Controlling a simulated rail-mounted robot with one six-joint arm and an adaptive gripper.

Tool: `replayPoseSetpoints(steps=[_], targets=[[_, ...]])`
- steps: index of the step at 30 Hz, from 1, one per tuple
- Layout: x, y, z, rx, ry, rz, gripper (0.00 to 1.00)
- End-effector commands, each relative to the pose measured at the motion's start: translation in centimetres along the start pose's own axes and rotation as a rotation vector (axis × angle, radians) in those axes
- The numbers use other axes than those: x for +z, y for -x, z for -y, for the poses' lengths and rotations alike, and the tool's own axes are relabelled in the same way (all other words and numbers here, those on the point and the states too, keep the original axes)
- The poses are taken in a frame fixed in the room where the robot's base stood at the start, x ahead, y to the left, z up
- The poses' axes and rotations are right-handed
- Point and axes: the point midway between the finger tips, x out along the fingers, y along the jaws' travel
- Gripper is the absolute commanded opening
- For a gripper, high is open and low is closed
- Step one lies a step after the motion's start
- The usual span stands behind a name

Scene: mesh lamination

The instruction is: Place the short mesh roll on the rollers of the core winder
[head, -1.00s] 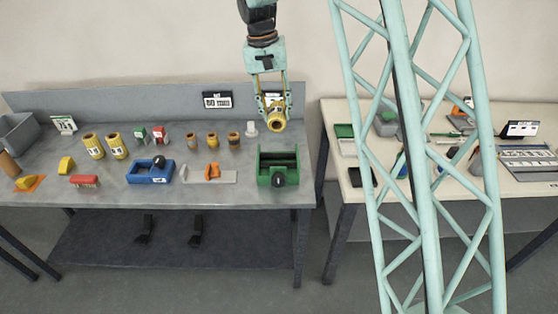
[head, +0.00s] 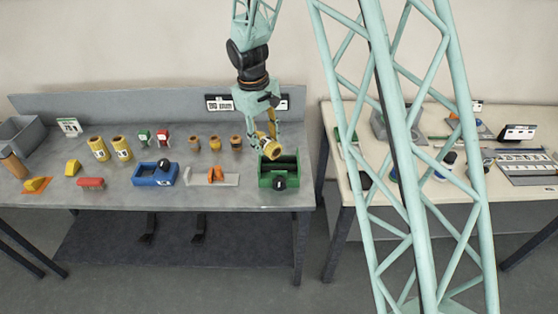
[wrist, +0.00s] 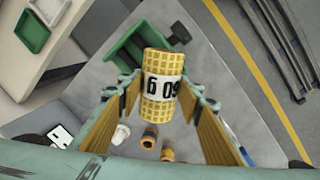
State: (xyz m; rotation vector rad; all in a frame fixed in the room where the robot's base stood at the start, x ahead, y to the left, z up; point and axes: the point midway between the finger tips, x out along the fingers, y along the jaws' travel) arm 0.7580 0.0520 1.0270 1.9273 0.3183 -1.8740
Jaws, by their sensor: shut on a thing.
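My gripper (head: 266,142) is shut on a yellow mesh roll (head: 271,150) with a white label, which I take as the short mesh roll. In the wrist view the roll (wrist: 160,86) sits between the two fingers, its label facing the camera. A green open-topped device with a black knob, probably the core winder (head: 263,181), stands at the right end of the grey bench. The roll appears just above its back part, tilted; I cannot tell whether they touch.
Two yellow rolls (head: 98,149) and several small brown rolls (head: 214,143) stand on the grey bench (head: 130,195). A blue device (head: 150,175) and a grey fixture with orange parts (head: 211,177) lie left of the green device. A cream table (head: 345,184) is at the right.

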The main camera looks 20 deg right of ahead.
Motion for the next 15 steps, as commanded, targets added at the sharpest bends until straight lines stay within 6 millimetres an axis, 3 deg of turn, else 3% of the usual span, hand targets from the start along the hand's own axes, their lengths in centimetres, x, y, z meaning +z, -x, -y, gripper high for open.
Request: replayPoseSetpoints(steps=[15], targets=[[3.1, -2.0, 7.6, 0.003, 0.638, -0.095, 0.18]])
